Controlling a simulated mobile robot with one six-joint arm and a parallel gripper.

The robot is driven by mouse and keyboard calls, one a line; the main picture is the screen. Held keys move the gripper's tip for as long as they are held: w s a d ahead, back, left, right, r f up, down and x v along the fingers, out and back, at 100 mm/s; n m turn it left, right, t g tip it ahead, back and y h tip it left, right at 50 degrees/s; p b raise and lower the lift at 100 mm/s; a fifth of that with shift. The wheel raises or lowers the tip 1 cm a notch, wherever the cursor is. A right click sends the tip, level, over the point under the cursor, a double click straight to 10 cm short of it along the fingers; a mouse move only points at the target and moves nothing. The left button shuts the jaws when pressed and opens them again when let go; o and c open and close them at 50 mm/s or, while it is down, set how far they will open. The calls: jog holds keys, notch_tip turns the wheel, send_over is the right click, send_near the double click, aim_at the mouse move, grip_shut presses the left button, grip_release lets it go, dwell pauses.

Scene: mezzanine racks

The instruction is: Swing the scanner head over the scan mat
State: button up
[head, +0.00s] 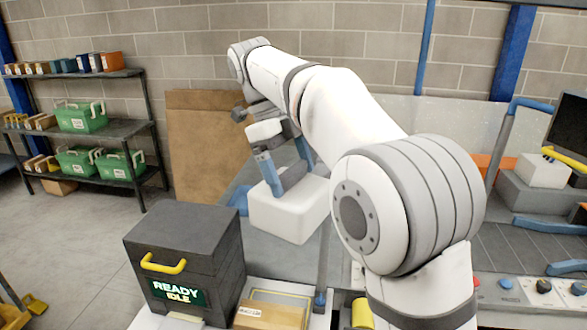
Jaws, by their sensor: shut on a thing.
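My gripper (287,176) is in the middle of the head view, with blue fingers pointing down. It is shut on a grey grip on top of a white, rounded box, which looks like the scanner head (287,212). A thin grey post (322,250) with a blue foot stands by the box's right edge; the link between them is hard to see. A pale mat with a yellow border (290,293), apparently the scan mat, lies nearer and lower. A tan labelled carton (268,315) is on it. The scanner head appears beyond the mat, not above it.
A dark grey cabinet (185,255) with a yellow handle and a "READY IDLE" sign stands left of the mat. A control panel with knobs (530,290) is at the right. Racks with green totes (80,117) stand far left. Open floor lies between.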

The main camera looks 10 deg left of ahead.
jog(key=o, duration=1.1)
jog(key=shift+d, duration=0.1)
